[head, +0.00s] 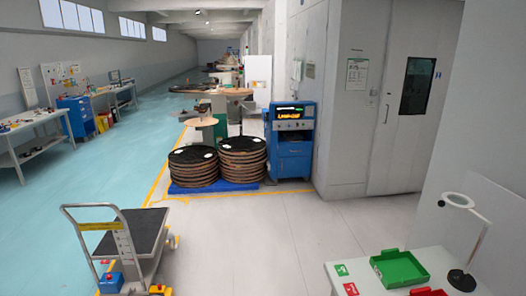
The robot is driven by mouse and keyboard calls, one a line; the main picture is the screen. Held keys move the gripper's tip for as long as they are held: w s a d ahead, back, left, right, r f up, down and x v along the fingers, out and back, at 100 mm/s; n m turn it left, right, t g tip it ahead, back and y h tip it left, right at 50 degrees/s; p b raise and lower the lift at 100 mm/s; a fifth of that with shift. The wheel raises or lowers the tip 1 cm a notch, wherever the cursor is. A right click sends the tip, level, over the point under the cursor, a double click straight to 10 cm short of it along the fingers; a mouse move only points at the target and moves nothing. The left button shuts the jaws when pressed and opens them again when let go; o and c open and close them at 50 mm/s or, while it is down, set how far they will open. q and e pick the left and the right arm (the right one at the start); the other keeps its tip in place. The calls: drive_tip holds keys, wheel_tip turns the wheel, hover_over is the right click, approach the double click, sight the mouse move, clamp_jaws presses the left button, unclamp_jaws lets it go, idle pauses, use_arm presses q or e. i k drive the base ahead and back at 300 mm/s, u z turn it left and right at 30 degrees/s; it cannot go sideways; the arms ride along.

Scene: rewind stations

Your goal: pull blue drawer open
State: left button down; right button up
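Two blue units that may hold the blue drawer are in the head view. A blue cabinet (292,160) with a lit display on top stands in the middle, against the grey wall block. I cannot tell which one has the drawer in question. Both are well away from me. Neither of my grippers is in view.
A platform trolley (132,232) stands at the front left. Stacked reels (242,160) on a blue pallet sit left of the middle cabinet. A white table (340,268) with a green tray (399,268) and lamp is at the lower right. The pale floor (275,240) between is clear.

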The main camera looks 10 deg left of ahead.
sight(285, 150)
drive_tip(key=u, duration=0.55)
drive_tip(key=k, duration=0.65)
drive_tip(key=u, duration=0.35)
drive_tip(key=i, duration=1.55)
drive_tip(key=z, duration=0.6)
drive_tip(key=i, duration=2.05)
drive_tip(key=z, duration=0.35)
drive_tip(key=i, duration=4.15)
drive_tip(key=u, duration=0.3)
drive_tip(key=i, duration=1.05)
drive_tip(key=u, duration=0.1)
